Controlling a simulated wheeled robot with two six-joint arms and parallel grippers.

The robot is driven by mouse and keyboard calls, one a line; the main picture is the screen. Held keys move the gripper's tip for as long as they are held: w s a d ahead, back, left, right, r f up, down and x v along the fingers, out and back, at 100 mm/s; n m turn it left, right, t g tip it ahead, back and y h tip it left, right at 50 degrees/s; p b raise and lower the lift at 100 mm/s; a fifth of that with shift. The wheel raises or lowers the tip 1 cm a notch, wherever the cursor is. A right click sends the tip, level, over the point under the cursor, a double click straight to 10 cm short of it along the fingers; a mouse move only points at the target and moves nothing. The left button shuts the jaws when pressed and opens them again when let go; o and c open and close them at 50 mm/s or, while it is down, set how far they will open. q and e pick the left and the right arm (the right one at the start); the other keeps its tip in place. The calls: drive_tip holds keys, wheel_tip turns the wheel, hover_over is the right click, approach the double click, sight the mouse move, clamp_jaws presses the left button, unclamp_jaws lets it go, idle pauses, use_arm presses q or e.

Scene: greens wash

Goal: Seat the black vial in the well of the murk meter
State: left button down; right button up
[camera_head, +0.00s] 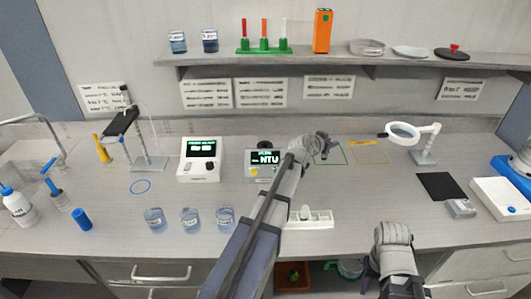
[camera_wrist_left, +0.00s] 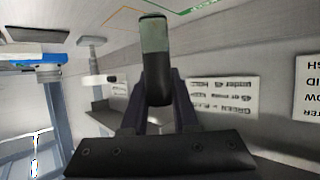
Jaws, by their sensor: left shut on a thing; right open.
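My left gripper (camera_head: 324,148) is over the back of the bench, to the right of the murk meter. In the left wrist view it (camera_wrist_left: 157,105) is shut on the black vial (camera_wrist_left: 155,62), which has a dark body and a grey-green end pointing away from the wrist. In the head view the vial is too small to make out. My right gripper (camera_head: 367,275) is open and empty near the bench's front edge.
A white rack (camera_head: 318,219) stands right of my left forearm. Another white meter (camera_head: 199,160) is left of the murk meter. Several jars (camera_head: 190,220) stand at the front. Green (camera_head: 330,153) and yellow (camera_head: 370,152) outlines mark the bench. A magnifier lamp (camera_head: 404,133) stands at back right.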

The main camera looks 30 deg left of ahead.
use_arm(q)
drive_tip(key=a+r+n+y+p, duration=0.15)
drive_tip(key=a+n+y, duration=0.4)
drive_tip(key=a, duration=2.15)
drive_tip(key=shift+y, duration=0.35)
drive_tip(key=f+b, duration=0.9)
drive_tip(key=b, duration=0.1)
drive_tip(key=shift+w+a+f+b, duration=0.1)
drive_tip(key=shift+w+f+b, duration=0.1)
drive_tip(key=shift+f+b, duration=0.2)
drive_tip(key=shift+r, duration=0.15)
drive_tip(key=c, duration=0.7)
unclamp_jaws()
